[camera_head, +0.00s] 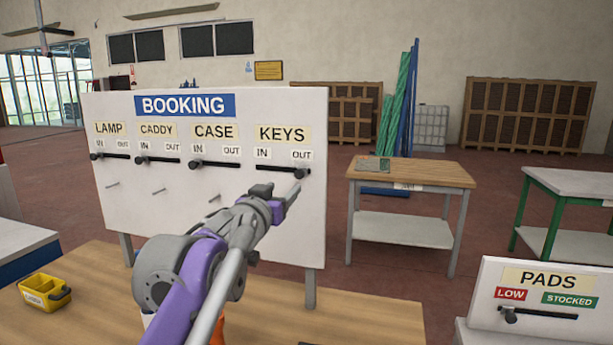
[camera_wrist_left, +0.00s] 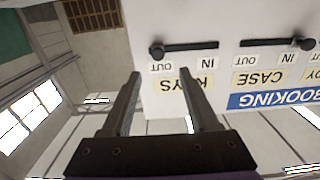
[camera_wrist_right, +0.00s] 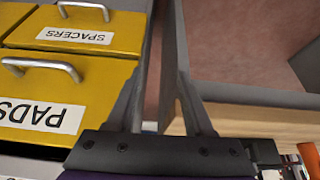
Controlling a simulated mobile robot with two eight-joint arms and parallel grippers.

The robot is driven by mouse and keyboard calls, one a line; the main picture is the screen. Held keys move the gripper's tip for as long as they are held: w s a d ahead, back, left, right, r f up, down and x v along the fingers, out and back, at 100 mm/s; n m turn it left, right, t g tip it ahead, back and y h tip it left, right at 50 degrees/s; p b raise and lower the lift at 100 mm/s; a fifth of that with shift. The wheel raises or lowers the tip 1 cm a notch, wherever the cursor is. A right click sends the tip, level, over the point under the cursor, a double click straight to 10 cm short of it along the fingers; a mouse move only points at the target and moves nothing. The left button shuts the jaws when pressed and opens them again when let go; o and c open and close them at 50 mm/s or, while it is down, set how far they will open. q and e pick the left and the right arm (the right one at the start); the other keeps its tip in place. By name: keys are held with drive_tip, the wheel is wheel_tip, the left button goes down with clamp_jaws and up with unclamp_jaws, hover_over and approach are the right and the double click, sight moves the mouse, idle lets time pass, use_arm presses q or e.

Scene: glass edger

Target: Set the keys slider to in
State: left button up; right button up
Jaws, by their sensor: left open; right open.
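The keys slider is the rightmost one on the white booking board (camera_head: 150,210). Its dark knob (camera_head: 301,173) stands at the right end of its black slot, under the OUT label (camera_head: 301,154); the IN label (camera_head: 263,153) is at the other end. My left gripper (camera_head: 280,196) is open and empty in front of the board, below and left of the knob. In the left wrist view, turned upside down, the keys knob (camera_wrist_left: 157,52) lies ahead, roughly between the fingertips (camera_wrist_left: 160,75), apart from them. My right gripper (camera_wrist_right: 160,78) is open, seen only in its wrist view.
Lamp (camera_head: 97,156), caddy (camera_head: 142,160) and case (camera_head: 195,164) knobs stand at their slots' left ends. A yellow bin (camera_head: 44,293) sits on the wooden table (camera_head: 370,318). A pads board (camera_head: 530,300) is at right. Yellow drawers (camera_wrist_right: 65,80) lie beside my right gripper.

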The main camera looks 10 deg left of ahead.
sight(299, 174)
use_arm(q)
drive_tip(key=w, duration=0.3)
drive_tip(key=w+p, duration=0.1)
drive_tip(key=w, duration=0.3)
drive_tip(key=w+p, duration=0.1)
drive_tip(key=w, duration=0.2)
drive_tip(key=shift+w+d+r, duration=0.15)
drive_tip(key=shift+d, duration=0.2)
clamp_jaws()
idle(1.0)
